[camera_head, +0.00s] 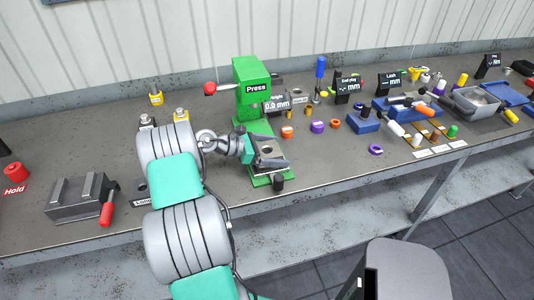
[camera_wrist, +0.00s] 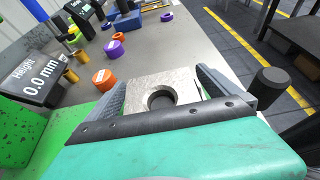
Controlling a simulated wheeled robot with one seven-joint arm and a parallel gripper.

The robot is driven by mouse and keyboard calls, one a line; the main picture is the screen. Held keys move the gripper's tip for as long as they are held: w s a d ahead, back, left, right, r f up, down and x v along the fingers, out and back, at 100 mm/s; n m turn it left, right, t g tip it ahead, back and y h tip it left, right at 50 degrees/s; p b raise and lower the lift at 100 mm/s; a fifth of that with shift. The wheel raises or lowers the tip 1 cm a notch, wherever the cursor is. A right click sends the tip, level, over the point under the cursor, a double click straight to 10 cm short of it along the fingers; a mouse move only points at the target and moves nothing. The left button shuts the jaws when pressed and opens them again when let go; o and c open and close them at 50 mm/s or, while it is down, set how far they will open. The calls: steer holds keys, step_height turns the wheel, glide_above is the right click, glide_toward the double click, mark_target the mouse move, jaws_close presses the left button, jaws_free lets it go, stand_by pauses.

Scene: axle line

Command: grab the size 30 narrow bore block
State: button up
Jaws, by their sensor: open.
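A grey metal block with a round bore (camera_wrist: 148,89) lies between the jaws of my gripper (camera_wrist: 163,80) in the wrist view. In the head view my gripper (camera_head: 266,157) is over the bed of the green press (camera_head: 252,82), and the block there is mostly hidden by the jaws. The jaws are open, one on each side of the block. I cannot tell whether either finger touches it. No size mark on this block is readable. Another grey block (camera_head: 300,96) stands behind the press, its label too small to read.
The press's red-knobbed lever (camera_head: 210,88) sticks out left. A vise (camera_head: 80,200) with a red handle is at the bench's left. Orange and purple rings (camera_head: 318,126) lie right of the press. A dark knob (camera_wrist: 270,85) stands close right of my jaws.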

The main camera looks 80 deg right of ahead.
steer(key=c, duration=2)
steer(key=shift+w+r, duration=0.1)
steer(key=shift+r, duration=0.05)
steer(key=shift+c, duration=0.6)
